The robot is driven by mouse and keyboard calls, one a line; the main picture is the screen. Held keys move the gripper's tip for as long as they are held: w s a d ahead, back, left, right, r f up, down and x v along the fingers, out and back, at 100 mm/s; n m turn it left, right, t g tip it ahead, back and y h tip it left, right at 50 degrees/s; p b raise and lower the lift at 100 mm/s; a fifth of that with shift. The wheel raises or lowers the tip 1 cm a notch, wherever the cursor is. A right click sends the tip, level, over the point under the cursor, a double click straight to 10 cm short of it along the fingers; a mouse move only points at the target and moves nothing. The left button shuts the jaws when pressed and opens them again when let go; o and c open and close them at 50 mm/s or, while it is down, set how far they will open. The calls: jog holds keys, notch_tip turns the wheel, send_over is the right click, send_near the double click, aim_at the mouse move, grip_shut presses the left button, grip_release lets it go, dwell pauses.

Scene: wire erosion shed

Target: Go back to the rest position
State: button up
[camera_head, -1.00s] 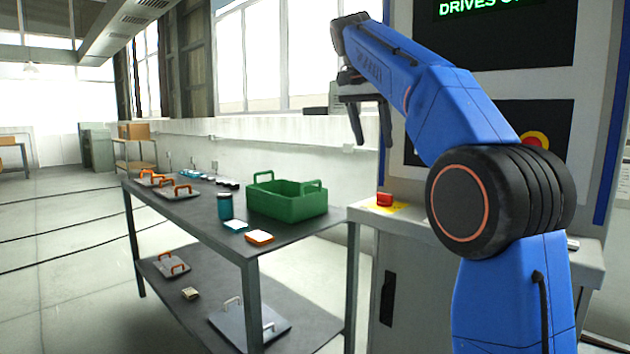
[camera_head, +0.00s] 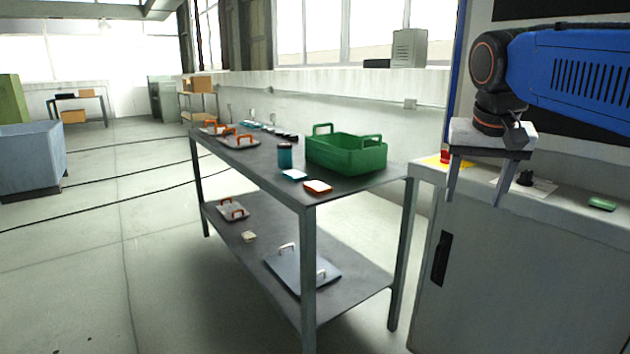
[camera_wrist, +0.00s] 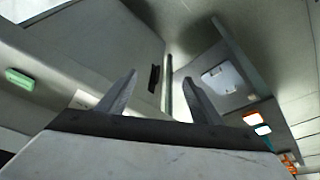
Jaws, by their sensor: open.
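My gripper (camera_head: 476,185) is at the right in the head view, in front of the grey machine cabinet (camera_head: 530,270). Its two fingers point down and stand apart, with nothing between them. In the wrist view my gripper (camera_wrist: 160,95) also shows its two fingers spread and empty. My blue arm reaches in from the right edge of the head view.
A two-level grey table (camera_head: 350,186) stands left of the cabinet. It bears a green crate (camera_head: 345,155), a dark teal canister (camera_head: 285,156) and orange-handled plates (camera_head: 238,142). A red button (camera_head: 445,156) sits on the cabinet ledge. Floor (camera_head: 110,290) is free at left.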

jog(key=s+a+f+n, duration=0.1)
jog(key=s+f+n, duration=0.1)
jog(key=s+f, duration=0.7)
jog(key=s+a+f+n+t+y, duration=0.1)
jog(key=s+f, duration=0.8)
jog(key=f, duration=0.7)
jog(key=shift+n+y, duration=0.3)
jog(key=shift+n, duration=0.1)
jog(key=shift+f, duration=0.1)
jog(key=shift+c, duration=0.6)
